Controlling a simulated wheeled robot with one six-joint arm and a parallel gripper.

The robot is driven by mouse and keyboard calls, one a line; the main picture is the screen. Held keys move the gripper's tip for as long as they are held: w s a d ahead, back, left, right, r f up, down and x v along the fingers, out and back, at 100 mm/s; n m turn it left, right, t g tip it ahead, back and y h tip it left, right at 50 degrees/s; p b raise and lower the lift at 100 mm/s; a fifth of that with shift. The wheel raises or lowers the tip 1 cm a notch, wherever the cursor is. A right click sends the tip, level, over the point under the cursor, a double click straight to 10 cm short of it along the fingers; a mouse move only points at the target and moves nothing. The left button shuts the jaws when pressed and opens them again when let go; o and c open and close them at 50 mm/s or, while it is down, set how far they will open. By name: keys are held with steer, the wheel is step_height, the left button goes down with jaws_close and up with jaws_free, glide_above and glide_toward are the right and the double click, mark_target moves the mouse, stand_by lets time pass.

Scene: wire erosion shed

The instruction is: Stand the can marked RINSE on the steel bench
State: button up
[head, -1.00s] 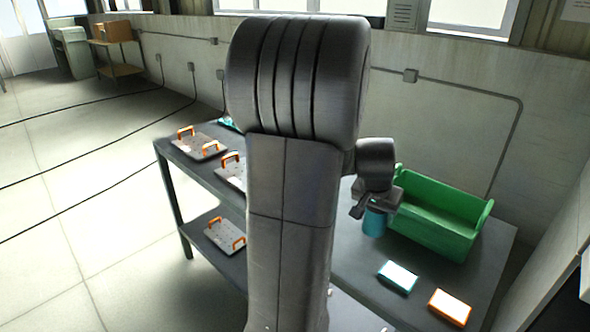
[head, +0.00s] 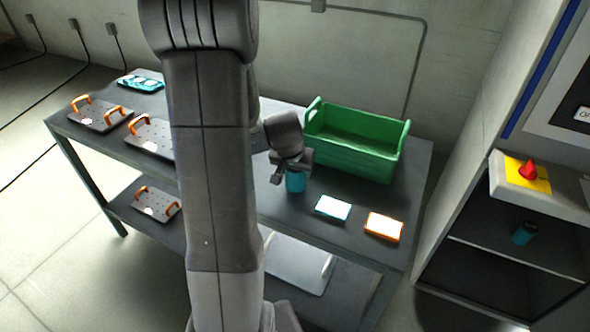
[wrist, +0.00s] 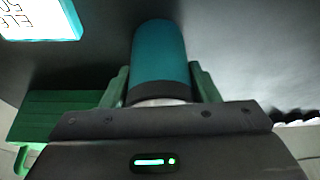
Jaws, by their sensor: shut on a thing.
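A teal can (head: 295,182) is between the fingers of my gripper (head: 291,168), at the dark bench (head: 310,220) beside a green crate. In the wrist view the can (wrist: 158,55) fills the space between the green finger pads of my gripper (wrist: 160,85), which is shut on it. Its dark rim is towards the wrist. No marking shows on it, so I cannot tell whether it is RINSE. Whether its base touches the bench is unclear. Another dark can with a teal band (head: 524,233) stands on a shelf at the right.
The green crate (head: 355,165) is behind the gripper. A teal-edged box (head: 333,207) and an orange-edged box (head: 384,227) lie to the right. Plates with orange handles (head: 99,115) lie at the left. A cabinet with a red knob (head: 528,171) stands at the right.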

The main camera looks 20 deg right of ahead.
steer(key=shift+f, duration=0.15)
steer(key=o, duration=1.1)
steer(key=shift+o, duration=0.2)
steer(key=shift+r, duration=0.6)
steer(key=v, duration=1.1)
steer(key=shift+s+a, duration=0.15)
steer(key=shift+a, duration=0.05)
